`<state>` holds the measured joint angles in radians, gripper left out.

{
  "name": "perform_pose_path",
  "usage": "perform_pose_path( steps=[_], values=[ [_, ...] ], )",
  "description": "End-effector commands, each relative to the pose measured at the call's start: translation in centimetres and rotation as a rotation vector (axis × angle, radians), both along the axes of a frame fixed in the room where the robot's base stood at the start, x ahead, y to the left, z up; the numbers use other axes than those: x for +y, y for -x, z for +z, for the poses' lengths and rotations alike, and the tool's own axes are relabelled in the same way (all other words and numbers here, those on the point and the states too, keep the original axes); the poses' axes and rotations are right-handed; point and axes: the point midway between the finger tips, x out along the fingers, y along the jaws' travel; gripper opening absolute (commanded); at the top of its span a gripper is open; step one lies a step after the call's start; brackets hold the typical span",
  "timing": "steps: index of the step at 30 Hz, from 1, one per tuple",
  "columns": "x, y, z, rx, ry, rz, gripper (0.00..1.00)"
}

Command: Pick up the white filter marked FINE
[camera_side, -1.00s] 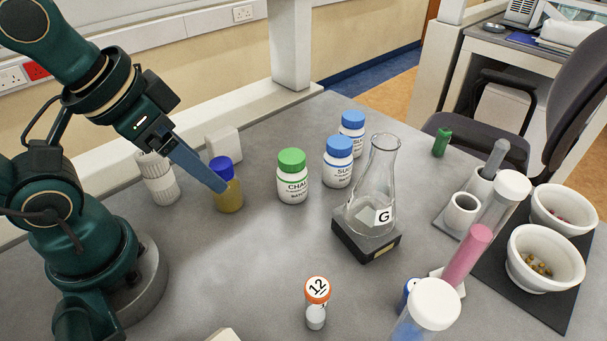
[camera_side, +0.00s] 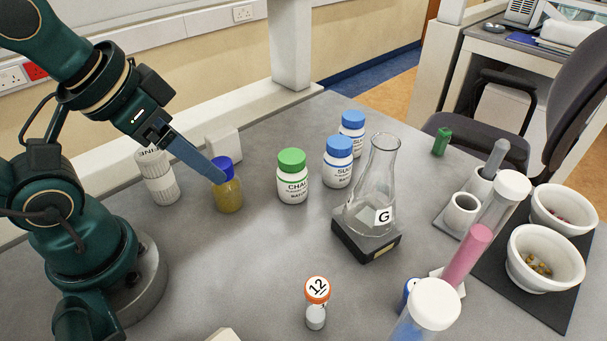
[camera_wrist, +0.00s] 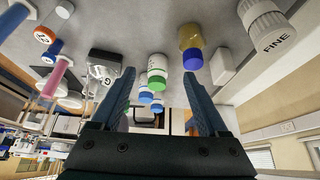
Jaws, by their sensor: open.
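The white ribbed filter (camera_side: 157,177) stands on the bench at the left, just behind my arm. It also shows in the wrist view (camera_wrist: 267,24) at the upper right, where the word FINE reads on its side. My gripper (camera_side: 215,178) is open, and its fingers reach down to the right of the filter, in front of or near the amber vial with the blue cap. In the wrist view my gripper (camera_wrist: 162,100) has its two fingers wide apart with nothing held between them. The filter lies outside the right finger there.
The amber blue-capped vial (camera_side: 229,193) stands right of the filter. A white block (camera_side: 222,143) is behind it. A green-capped bottle (camera_side: 292,180), two blue-capped bottles and a flask (camera_side: 375,190) on a dark block stand further right.

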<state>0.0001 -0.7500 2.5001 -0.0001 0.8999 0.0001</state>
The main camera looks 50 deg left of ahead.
Motion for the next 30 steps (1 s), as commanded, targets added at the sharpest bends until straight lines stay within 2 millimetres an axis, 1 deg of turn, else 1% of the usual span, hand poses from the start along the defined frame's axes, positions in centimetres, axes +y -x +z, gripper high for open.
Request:
perform_pose_path(
  steps=[3, 4, 5, 6, 16, 20, 26, 30],
  values=[
    [0.0, 0.0, 0.0, 0.0, 0.0, 0.0, 0.77],
    [0.0, 0.0, 0.0, 0.0, 0.0, 0.0, 0.81],
    [0.0, 0.0, 0.0, 0.0, 0.0, 0.0, 0.92],
    [0.0, 0.0, 0.0, 0.0, 0.0, 0.0, 0.99],
    [0.0, 0.2, -0.1, 0.009, -0.008, -0.013, 0.99],
    [1.1, 1.0, -0.1, 0.064, -0.09, -0.068, 0.99],
    [3.4, 2.0, -0.9, 0.293, -0.261, -0.206, 0.99],
    [5.1, 2.3, -1.4, 0.49, -0.383, -0.319, 0.99]
  ],
)
